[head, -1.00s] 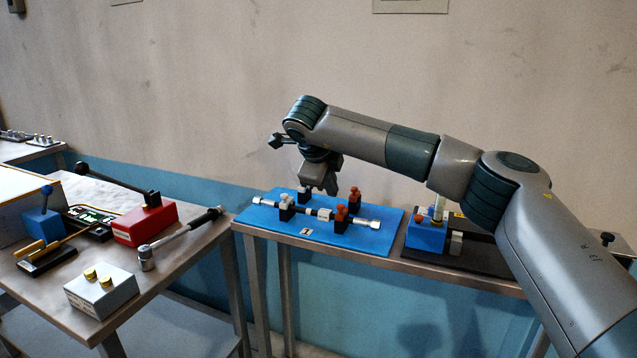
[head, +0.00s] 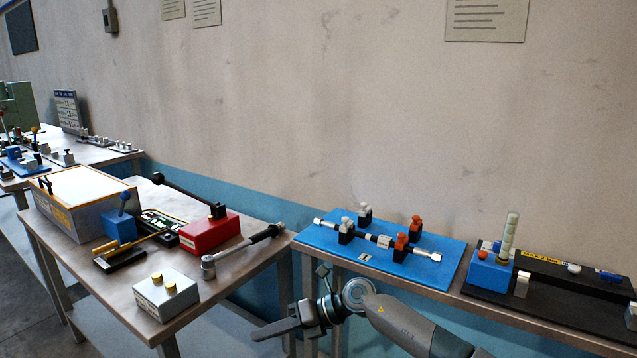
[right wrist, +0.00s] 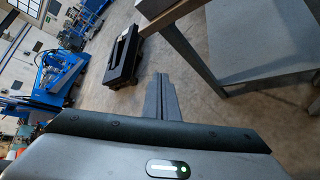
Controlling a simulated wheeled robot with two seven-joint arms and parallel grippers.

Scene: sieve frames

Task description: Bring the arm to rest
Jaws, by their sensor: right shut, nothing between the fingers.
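My right gripper (head: 262,332) is low in front of the tables in the head view, below the gap between the left table and the right bench. It points left, its fingers are together and nothing is between them. In the right wrist view the shut fingers (right wrist: 161,97) stick out over the floor. My right arm (head: 400,322) comes in from the bottom, folded low in front of the bench. My left gripper is not in view.
A blue board (head: 330,241) with a silver rod in clamps lies on the right bench, beside a black base (head: 560,300) with a blue block. The left table (head: 120,292) holds a red block (head: 209,233), a torque wrench and a grey block. A table leg (right wrist: 195,50) is close to the gripper.

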